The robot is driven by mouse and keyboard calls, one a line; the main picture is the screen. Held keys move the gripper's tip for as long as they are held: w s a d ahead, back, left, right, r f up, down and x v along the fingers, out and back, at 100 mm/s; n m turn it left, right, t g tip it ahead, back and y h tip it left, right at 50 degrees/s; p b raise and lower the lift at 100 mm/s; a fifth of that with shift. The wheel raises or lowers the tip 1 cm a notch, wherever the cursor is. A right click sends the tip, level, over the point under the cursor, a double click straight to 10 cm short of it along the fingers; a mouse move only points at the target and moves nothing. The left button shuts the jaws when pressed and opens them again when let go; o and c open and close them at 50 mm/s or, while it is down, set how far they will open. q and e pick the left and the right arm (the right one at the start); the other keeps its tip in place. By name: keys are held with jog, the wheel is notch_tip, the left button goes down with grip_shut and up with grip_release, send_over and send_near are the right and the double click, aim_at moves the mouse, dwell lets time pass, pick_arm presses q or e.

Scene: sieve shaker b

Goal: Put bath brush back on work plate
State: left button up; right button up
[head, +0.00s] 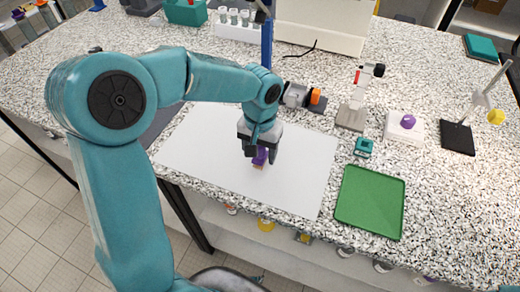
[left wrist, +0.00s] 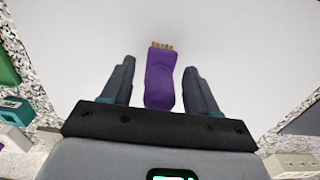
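The bath brush is a small purple thing (head: 260,158) with a short tan bristle end, seen in the head view just below my left gripper (head: 259,149). In the left wrist view the purple brush (left wrist: 161,80) lies between the two fingers of the left gripper (left wrist: 158,82), with a gap on each side. The fingers are apart and do not touch it. Behind it is the large white work plate (head: 200,140), which also fills much of the left wrist view (left wrist: 235,50). I cannot tell whether the brush rests flat on the plate. My right gripper is not in view.
A green tray (head: 370,203) lies right of the plate, with a small teal device (head: 363,147) behind it. A white block with a purple knob (head: 408,122) and a black-based stand (head: 458,138) are farther right. A tube rack (head: 240,28) stands at the back. The plate is otherwise clear.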

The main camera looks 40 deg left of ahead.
pick_arm(q)
jog(key=shift+s+r, duration=0.15)
jog(key=shift+r, duration=0.3)
notch_tip(320, 180, up, 11)
jog(key=shift+f+p, duration=0.1)
jog(key=shift+p, duration=0.35)
jog(key=shift+r, duration=0.4)
